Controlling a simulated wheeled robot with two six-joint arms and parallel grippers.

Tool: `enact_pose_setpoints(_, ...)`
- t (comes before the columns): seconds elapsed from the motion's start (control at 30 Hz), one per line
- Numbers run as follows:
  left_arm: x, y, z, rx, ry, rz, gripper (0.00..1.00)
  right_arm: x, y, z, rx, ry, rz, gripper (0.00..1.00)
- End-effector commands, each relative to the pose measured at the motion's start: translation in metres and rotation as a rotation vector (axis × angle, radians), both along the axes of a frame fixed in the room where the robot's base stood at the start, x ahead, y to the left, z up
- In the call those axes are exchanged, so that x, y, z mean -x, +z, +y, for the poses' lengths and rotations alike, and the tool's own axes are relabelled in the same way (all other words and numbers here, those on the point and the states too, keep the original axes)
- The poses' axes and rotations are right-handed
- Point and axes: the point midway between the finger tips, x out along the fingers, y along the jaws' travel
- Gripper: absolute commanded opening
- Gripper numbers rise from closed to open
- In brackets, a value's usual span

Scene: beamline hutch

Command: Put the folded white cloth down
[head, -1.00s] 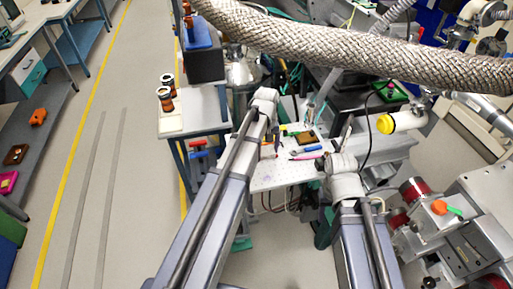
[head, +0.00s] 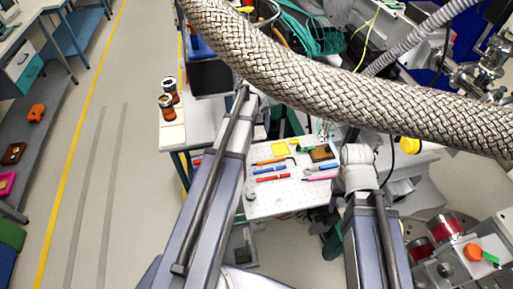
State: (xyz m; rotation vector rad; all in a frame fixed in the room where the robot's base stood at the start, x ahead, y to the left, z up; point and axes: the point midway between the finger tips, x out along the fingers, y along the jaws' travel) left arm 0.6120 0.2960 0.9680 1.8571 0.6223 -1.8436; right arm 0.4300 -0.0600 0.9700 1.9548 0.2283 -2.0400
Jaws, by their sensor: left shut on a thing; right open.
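I cannot make out the folded white cloth in the head view. My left arm reaches up from the bottom, and its far end passes behind the thick braided hose, so the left gripper and anything in it are hidden. My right gripper (head: 353,142) is over the right edge of the white perforated board (head: 290,203). It is open, its fingers mostly hidden by the wrist and hose.
The braided hose (head: 330,88) crosses the top of the view.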

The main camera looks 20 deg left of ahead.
Motion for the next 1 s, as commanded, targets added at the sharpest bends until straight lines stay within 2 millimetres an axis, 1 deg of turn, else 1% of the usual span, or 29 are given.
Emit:
enact_pose_setpoints(0.17,0.0,-0.024,0.0,0.0,0.0,0.0,0.41,0.0,-0.024,0.0,0.0,0.0,0.0,0.5)
enact_pose_setpoints(0.3,0.0,-0.047,0.0,0.0,0.0,0.0,0.41,0.0,-0.047,0.0,0.0,0.0,0.0,0.5)
enact_pose_setpoints(0.4,0.0,-0.06,0.0,0.0,0.0,0.0,0.41,0.0,-0.06,0.0,0.0,0.0,0.0,0.5)
enact_pose_setpoints(0.47,0.0,-0.063,0.0,0.0,0.0,0.0,0.41,0.0,-0.063,0.0,0.0,0.0,0.0,0.5)
enact_pose_setpoints(0.67,0.0,-0.063,0.0,0.0,-0.001,0.0,0.41,0.0,-0.063,0.0,0.0,0.0,0.0,0.5)
enact_pose_setpoints(0.77,0.0,-0.071,0.0,0.0,0.0,0.0,0.41,0.0,-0.071,0.0,0.0,0.0,0.0,0.5)
enact_pose_setpoints(0.9,0.0,-0.089,0.0,0.0,0.0,0.0,0.41,0.0,-0.089,0.0,0.0,0.0,0.0,0.5)
enact_pose_setpoints(1.0,0.0,-0.099,0.0,0.0,0.0,0.0,0.41,0.0,-0.099,0.0,0.0,0.0,0.0,0.5)
